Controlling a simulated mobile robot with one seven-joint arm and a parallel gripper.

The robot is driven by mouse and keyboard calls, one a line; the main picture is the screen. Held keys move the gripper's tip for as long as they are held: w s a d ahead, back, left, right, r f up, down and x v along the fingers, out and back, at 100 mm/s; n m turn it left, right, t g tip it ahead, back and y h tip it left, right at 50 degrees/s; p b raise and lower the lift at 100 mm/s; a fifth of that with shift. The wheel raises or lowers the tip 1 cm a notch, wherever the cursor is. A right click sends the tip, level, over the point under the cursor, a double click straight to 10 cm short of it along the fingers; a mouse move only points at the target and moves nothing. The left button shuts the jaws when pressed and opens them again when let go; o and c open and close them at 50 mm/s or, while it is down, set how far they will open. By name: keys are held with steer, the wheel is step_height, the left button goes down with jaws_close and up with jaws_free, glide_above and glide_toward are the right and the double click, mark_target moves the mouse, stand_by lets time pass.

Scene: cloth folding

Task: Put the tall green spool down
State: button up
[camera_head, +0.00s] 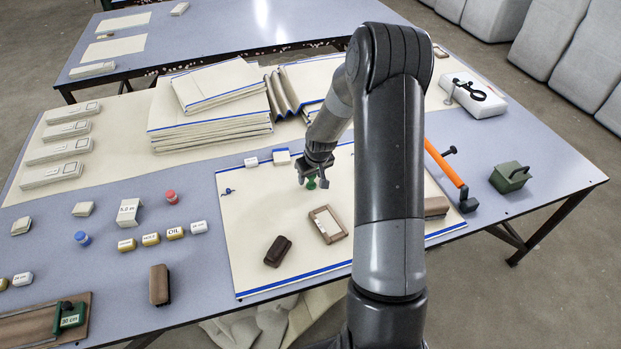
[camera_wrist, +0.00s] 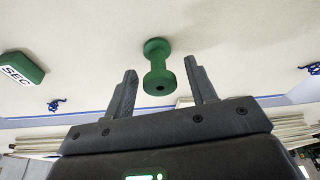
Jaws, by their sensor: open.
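The tall green spool (camera_head: 311,184) stands on the cream cloth (camera_head: 250,240), partly hidden by my gripper in the head view. In the wrist view the spool (camera_wrist: 158,66) shows whole, with two round flanges and a narrower waist. My gripper (camera_head: 313,172) is open above the cloth. In the wrist view its two fingers (camera_wrist: 160,80) are apart, one on each side of the spool, with a visible gap to each. The spool's far flange rests on the cloth.
A tan-framed tile (camera_head: 328,224) and a dark brown block (camera_head: 278,251) lie on the cloth nearby. A green block marked SEC (camera_wrist: 20,69) shows in the wrist view. Folded cloth stacks (camera_head: 208,125) are behind. An orange-handled tool (camera_head: 445,163) lies at the right.

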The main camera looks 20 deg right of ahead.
steer(key=s+a+r, duration=0.2)
steer(key=s+r, duration=0.3)
steer(key=r, duration=0.4)
steer(key=s+a+r+t+h, duration=0.1)
steer(key=s+r, duration=0.4)
steer(key=r, duration=0.5)
steer(key=s+a+r, duration=0.2)
steer(key=s+r, duration=0.4)
steer(key=r, duration=0.3)
steer(key=s+a+r+m, duration=0.1)
steer(key=s+r, duration=0.2)
steer(key=s, duration=0.5)
steer(key=s+a+r+m+t, duration=0.1)
steer(key=s+a+r, duration=0.1)
steer(key=s, duration=0.7)
steer(key=shift+r, duration=0.65)
